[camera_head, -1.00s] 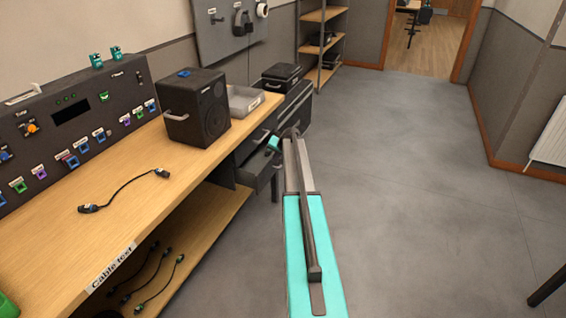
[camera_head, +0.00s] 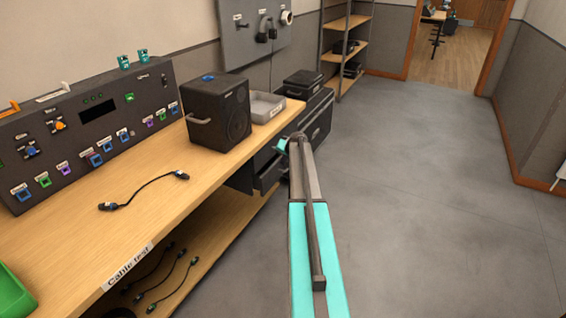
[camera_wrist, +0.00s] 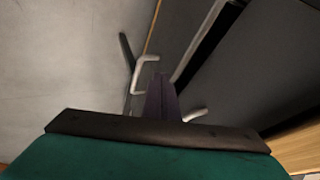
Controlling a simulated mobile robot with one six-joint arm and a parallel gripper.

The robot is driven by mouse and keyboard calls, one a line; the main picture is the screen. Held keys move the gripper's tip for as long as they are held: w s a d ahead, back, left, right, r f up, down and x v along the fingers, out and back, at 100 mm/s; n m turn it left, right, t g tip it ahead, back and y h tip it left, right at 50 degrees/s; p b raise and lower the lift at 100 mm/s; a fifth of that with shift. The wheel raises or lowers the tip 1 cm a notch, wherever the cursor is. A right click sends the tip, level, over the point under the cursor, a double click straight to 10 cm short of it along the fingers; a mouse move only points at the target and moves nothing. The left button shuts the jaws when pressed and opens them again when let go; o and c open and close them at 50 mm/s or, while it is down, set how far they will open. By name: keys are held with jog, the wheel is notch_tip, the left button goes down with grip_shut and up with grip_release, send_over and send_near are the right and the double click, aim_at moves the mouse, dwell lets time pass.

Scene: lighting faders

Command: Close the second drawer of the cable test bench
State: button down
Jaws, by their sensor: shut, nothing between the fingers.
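The cable test bench (camera_head: 190,195) is a wooden-topped bench on the left, with a "Cable test" label on its front edge. Under its right end, in the head view, a dark drawer (camera_head: 269,176) stands partly out, below another dark front. My arm covers part of this drawer unit. My gripper (camera_head: 282,146) is at the drawer unit's front side. In the wrist view, its closed fingers (camera_wrist: 160,98) are empty, between a pale bar handle (camera_wrist: 145,73) and a second pale handle (camera_wrist: 195,114). I cannot tell whether they touch the drawer.
On the bench are a black speaker (camera_head: 219,114), a grey tray (camera_head: 264,106), a cable (camera_head: 145,190) and a control panel (camera_head: 95,125). A black case (camera_head: 303,84) and shelves (camera_head: 347,45) stand beyond. The floor (camera_head: 430,190) to the right is clear.

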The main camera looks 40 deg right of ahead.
jog(key=s+a+r+b, duration=0.1)
jog(key=s+r, duration=0.7)
jog(key=s, duration=0.1)
dwell(0.4)
jog(key=shift+s+a, duration=0.1)
